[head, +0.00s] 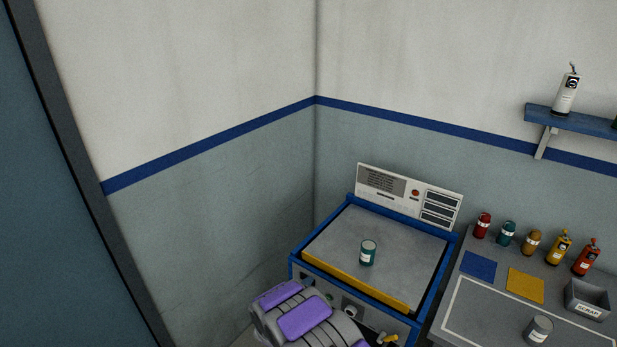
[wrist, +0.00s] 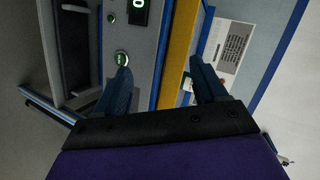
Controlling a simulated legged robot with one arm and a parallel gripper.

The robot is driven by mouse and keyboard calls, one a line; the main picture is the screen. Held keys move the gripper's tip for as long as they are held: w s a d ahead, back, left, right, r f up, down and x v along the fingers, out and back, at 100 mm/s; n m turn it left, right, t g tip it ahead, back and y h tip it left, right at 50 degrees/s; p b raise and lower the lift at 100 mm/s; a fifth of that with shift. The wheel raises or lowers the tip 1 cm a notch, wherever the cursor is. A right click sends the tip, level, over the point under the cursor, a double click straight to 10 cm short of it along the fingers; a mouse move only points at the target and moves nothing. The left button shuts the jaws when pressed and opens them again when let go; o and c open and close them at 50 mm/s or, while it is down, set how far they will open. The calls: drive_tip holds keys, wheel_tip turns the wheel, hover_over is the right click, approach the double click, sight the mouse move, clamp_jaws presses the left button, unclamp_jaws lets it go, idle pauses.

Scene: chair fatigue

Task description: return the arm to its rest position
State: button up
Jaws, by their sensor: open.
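My arm (head: 305,312), grey with purple panels, shows at the bottom of the head view in front of the blue-framed machine (head: 293,268). My gripper (wrist: 161,78) shows in the wrist view. Its two blue fingers are wide apart, with nothing held between them. I cannot make out the gripper in the head view.
A teal can (head: 368,254) stands upright on the machine's grey plate (head: 335,235). A bench (head: 480,310) at right holds several bottles and cans, a blue pad (head: 479,265), a yellow pad (head: 525,286) and a scrap bin (head: 587,300). A wall shelf (head: 570,119) holds a bottle.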

wheel_tip(320, 180, up, 13)
drive_tip(key=n+g+y, duration=0.3)
drive_tip(key=n+y, duration=0.1)
drive_tip(key=n, duration=0.1)
drive_tip(key=s+d+r+n+g+y, duration=0.1)
drive_tip(key=s+d+r+n+g, duration=0.15)
drive_tip(key=s+r, duration=0.35)
drive_tip(key=s+d+r+n+g+y, duration=0.1)
drive_tip(key=s+r+n, duration=0.2)
drive_tip(key=s+r, duration=0.3)
drive_tip(key=s+d+r+n+g, duration=0.2)
drive_tip(key=s+d+r+n, duration=0.1)
drive_tip(key=s, duration=1.1)
drive_tip(key=s+d+r+n+g+h, duration=0.1)
drive_tip(key=s+d+r+n+g, duration=0.1)
drive_tip(key=s, duration=1.1)
drive_tip(key=s+d+r+n+g, duration=0.3)
drive_tip(key=s+d+r, duration=0.1)
drive_tip(key=s, duration=1)
drive_tip(key=shift+s+d+n+g, duration=0.35)
drive_tip(key=shift+d, duration=0.45)
